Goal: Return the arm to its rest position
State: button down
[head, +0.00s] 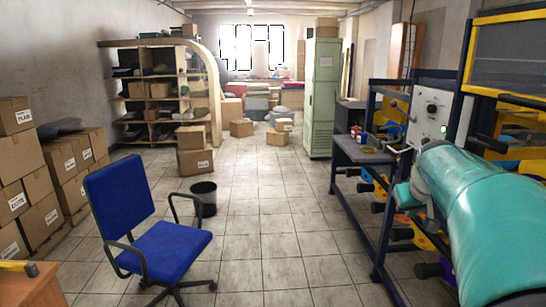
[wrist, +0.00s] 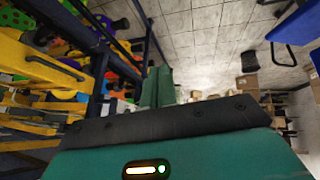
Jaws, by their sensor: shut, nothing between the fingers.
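My gripper (wrist: 157,86) shows in the wrist view as two narrow teal fingers, close together with nothing between them. Below them are a black band and a teal housing with a small lit indicator. In the head view a large teal part of my arm (head: 482,222) fills the lower right, raised in front of the machine rack. The fingertips cannot be made out in the head view.
The printing rack (head: 378,215), with dark posts and yellow and orange parts, stands close at right. It fills the left of the wrist view. A blue chair (head: 164,250), a black bin (head: 203,199) and stacked boxes (head: 42,217) stand left. The middle aisle is clear.

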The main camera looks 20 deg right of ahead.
jog(key=s+a+y, duration=0.2)
jog(key=a, duration=1)
jog(key=s+a+f+n+y, duration=0.1)
jog(key=s+a+f, duration=0.3)
jog(key=s+a, duration=0.3)
jog(key=s+a+f+n+y, duration=0.1)
jog(key=s+a+f, duration=0.4)
jog(key=a, duration=0.9)
jog(key=s+n, duration=0.1)
jog(key=s, duration=0.1)
jog(key=shift+s+a+f, duration=0.15)
jog(key=shift+s+f, duration=0.15)
jog(key=shift+s, duration=0.05)
